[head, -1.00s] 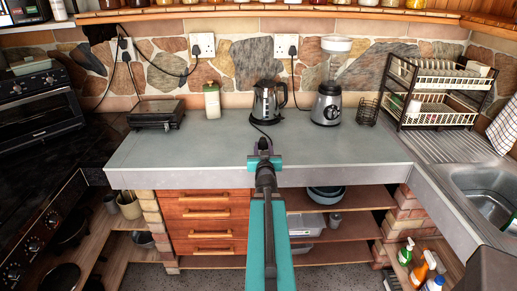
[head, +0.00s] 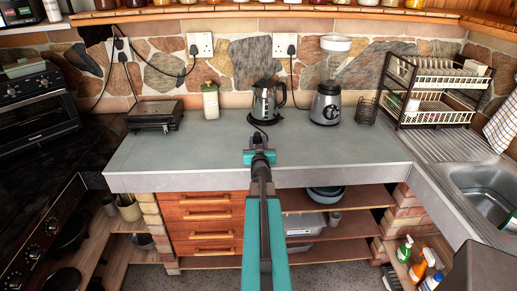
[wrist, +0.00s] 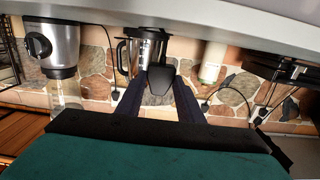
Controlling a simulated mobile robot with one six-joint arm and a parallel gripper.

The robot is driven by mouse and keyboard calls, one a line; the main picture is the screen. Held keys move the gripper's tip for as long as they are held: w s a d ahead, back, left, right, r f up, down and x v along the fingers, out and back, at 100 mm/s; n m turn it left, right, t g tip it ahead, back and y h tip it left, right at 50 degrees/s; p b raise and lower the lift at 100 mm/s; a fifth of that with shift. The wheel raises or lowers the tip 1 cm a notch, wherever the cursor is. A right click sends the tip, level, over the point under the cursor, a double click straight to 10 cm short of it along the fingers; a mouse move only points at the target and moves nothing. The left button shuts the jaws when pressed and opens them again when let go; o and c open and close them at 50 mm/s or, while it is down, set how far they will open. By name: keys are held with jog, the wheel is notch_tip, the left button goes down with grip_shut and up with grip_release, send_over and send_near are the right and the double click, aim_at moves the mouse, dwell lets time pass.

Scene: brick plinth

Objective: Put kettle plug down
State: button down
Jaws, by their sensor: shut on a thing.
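The black kettle plug (wrist: 160,82) is between the two dark fingers of my gripper (wrist: 160,95) in the wrist view, which is upside down. In the head view my gripper (head: 259,145) is over the front part of the grey counter, in front of the kettle, and largely hides the plug. The steel and black kettle (head: 266,101) stands upright on the counter; it also shows in the wrist view (wrist: 147,48). A black cord runs from the kettle's base toward my gripper. I cannot tell whether the plug touches the counter.
The grey counter (head: 180,160) is clear on both sides of my gripper. A blender (head: 327,103), a cream canister (head: 210,101) and a black grill (head: 156,115) stand along the back. Wall sockets (head: 201,45) sit above, and a dish rack (head: 438,90) is at the right.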

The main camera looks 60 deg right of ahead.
jog(key=shift+s+f+b, duration=0.1)
jog(key=shift+f+b, duration=0.5)
jog(key=shift+f, duration=0.2)
jog(key=shift+f+b, duration=0.65)
jog(key=shift+f, duration=0.3)
jog(key=shift+f, duration=0.2)
jog(key=c, duration=1.2)
grip_release()
jog(key=shift+r, duration=0.15)
